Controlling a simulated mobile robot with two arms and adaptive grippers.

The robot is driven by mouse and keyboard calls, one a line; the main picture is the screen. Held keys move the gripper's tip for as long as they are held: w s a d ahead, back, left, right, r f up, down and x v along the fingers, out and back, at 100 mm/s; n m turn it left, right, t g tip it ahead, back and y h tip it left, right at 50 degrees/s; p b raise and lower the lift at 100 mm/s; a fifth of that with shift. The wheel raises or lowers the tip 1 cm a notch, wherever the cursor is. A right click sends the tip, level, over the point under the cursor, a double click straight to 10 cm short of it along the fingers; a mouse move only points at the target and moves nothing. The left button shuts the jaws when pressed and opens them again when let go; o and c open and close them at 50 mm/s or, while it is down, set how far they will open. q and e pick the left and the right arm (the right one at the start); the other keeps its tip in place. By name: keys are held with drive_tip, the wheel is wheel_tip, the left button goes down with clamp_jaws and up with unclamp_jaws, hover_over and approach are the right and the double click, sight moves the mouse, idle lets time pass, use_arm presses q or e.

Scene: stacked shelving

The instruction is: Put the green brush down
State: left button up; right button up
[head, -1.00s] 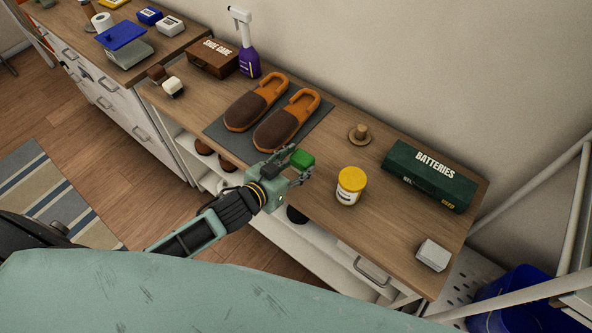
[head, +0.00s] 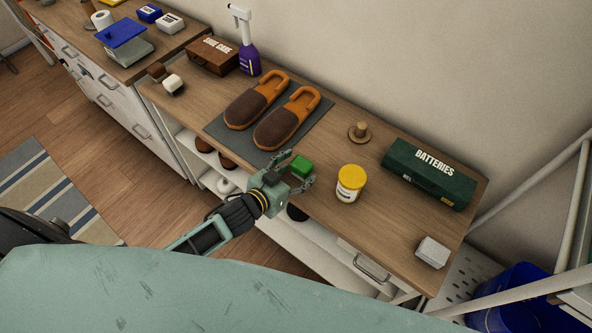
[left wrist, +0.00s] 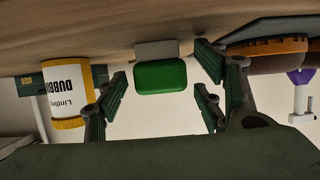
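The green brush (head: 302,166) stands on the wooden bench top near its front edge, between the slippers and the yellow-lidded jar. In the left wrist view the brush (left wrist: 160,76) shows its green back, with its pale grey part against the wood. My left gripper (head: 297,172) is open around it. In the left wrist view a clear gap shows between the brush and the fingers on both sides. My right gripper is in neither view.
The white jar (head: 350,185) with a yellow lid stands close right of my left gripper. Brown slippers (head: 285,122) lie on a grey mat (head: 214,128) behind left. A green batteries box (head: 430,178), a wooden knob-like piece (head: 359,130) and a small white box (head: 432,252) are further right.

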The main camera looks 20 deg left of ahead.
use_arm(q)
drive_tip(key=shift+r, duration=0.25)
drive_tip(key=shift+s+a, duration=0.1)
drive_tip(key=shift+s, duration=0.2)
drive_tip(key=b+v, duration=0.1)
drive_tip(key=v, duration=1)
drive_tip(key=shift+r+b, duration=0.2)
drive_tip(key=shift+b, duration=0.15)
drive_tip(key=shift+s+a, duration=0.1)
